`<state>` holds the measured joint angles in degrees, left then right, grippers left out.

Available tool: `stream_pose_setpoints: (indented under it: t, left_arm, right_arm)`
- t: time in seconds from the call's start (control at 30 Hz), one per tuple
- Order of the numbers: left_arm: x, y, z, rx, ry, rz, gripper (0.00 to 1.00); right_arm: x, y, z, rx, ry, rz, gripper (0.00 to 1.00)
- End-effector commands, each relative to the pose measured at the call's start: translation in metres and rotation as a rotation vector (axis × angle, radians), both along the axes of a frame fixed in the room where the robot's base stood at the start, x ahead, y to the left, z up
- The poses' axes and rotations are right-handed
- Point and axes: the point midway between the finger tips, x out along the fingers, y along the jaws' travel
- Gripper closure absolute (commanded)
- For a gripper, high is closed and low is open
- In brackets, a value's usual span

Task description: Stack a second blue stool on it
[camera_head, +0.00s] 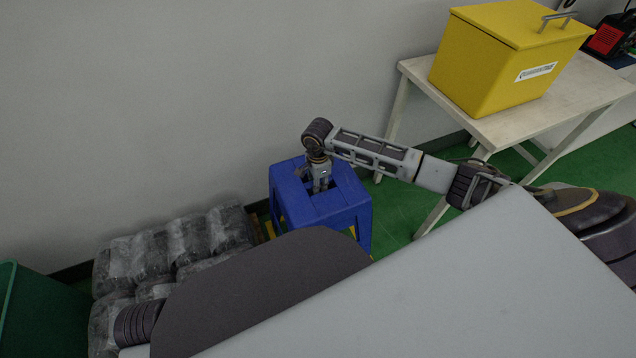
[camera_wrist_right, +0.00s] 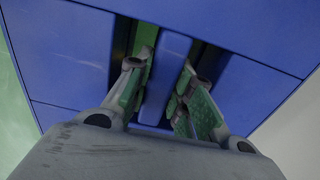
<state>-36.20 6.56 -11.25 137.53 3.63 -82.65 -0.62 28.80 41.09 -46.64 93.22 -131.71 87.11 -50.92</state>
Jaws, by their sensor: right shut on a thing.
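A blue stool (camera_head: 350,214) stands by the wall in the head view, left of the table. My right gripper (camera_head: 319,188) reaches straight down onto its top from above. In the right wrist view the blue stool top (camera_wrist_right: 70,50) fills most of the picture. There the fingers of my right gripper (camera_wrist_right: 165,95) go into two slots and are shut on the bar between them. I cannot tell whether one stool or two stacked ones stand there, as my own body hides the lower part. My left gripper is not in view.
A pale table (camera_head: 510,122) at the right carries a yellow box (camera_head: 495,62). Grey wrapped bundles (camera_head: 170,250) are stacked left of the stool, with a green container (camera_head: 35,310) at the far left. Green floor (camera_head: 398,205) shows between stool and table.

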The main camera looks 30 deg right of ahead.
Motion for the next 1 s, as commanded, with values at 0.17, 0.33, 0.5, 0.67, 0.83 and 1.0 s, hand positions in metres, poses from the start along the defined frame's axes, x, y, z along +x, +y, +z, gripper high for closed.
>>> stream_pose_setpoints:
  t: [0.17, 0.33, 0.5, 0.67, 0.83, 1.0]
  left_arm:
    - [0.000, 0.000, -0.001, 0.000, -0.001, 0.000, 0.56]
    - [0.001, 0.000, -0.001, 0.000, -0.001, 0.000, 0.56]
    - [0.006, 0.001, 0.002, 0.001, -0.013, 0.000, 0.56]
    - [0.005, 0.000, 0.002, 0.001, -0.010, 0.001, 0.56]
    - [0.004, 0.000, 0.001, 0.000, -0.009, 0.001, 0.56]
    - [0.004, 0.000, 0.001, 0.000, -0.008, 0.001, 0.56]
  right_arm:
    - [0.001, 0.000, 0.001, 0.001, -0.003, 0.000, 0.58]
    - [0.001, 0.000, 0.001, 0.001, -0.001, 0.000, 0.53]
    - [-0.001, 0.000, -0.001, -0.001, 0.003, 0.000, 0.53]
    - [0.000, 0.000, 0.003, -0.001, 0.001, 0.000, 0.53]
    - [0.000, 0.000, 0.015, 0.001, -0.001, 0.000, 0.53]
    - [0.001, 0.000, 0.036, 0.000, -0.003, 0.001, 0.53]
